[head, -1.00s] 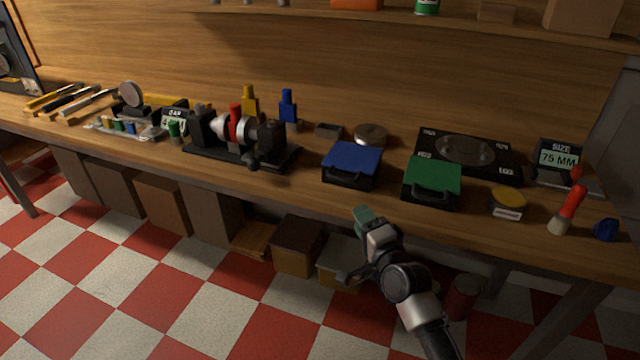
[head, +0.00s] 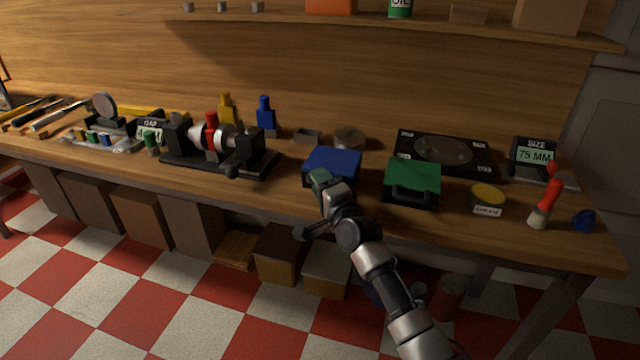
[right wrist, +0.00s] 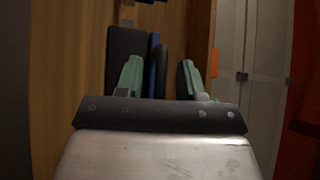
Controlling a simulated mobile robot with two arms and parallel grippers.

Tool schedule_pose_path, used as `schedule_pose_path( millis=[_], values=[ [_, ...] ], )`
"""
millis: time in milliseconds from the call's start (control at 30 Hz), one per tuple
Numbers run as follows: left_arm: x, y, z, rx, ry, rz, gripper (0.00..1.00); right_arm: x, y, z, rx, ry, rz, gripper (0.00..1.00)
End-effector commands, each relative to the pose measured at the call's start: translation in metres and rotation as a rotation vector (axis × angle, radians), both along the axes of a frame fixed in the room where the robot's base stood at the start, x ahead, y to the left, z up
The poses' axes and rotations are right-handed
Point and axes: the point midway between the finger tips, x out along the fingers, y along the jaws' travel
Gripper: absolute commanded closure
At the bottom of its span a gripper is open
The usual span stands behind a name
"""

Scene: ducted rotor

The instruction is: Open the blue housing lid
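The blue housing lid (head: 333,162) tops a small dark box on the workbench, with its front edge partly hidden by my right gripper in the head view. The lid looks shut. My right gripper (head: 319,181) is at the front of this box, with green fingertips. In the right wrist view my right gripper (right wrist: 159,78) is open, its two fingers apart. A dark bar, seemingly the handle, shows between or just beyond them, beside a thin strip of the blue lid (right wrist: 152,70). I cannot tell whether either finger touches it. My left gripper is not in view.
A green-lidded box (head: 412,180) stands just right of the blue one. A dark fixture with a rotor (head: 222,145) stands to the left. The bench edge is in front.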

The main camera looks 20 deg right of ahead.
Motion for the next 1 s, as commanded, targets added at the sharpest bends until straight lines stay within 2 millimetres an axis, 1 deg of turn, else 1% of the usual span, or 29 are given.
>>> schedule_pose_path(
  millis=[100,300,367,500,567,933,967,1000],
  values=[
    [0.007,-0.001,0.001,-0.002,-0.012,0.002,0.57,0.003,0.001,0.001,0.0,0.0,0.0,0.62],
    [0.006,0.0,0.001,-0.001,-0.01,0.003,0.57,0.003,0.001,0.001,0.0,0.0,0.0,0.62],
    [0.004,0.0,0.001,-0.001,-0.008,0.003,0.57,0.003,0.001,0.0,0.0,0.0,0.0,0.71],
    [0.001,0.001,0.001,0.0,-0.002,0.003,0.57,0.003,0.001,0.0,0.0,0.0,0.0,0.93],
    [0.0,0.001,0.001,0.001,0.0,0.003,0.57,0.003,0.001,0.0,0.0,0.0,0.0,1.0],
    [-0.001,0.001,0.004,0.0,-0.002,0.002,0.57,0.003,0.001,0.003,0.004,0.004,0.0,1.0],
    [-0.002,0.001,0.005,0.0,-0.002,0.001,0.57,0.003,0.001,0.004,0.006,0.006,-0.001,1.0],
    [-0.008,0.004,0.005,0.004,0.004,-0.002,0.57,0.003,0.001,0.005,0.009,0.01,-0.001,1.0]
  ],
)
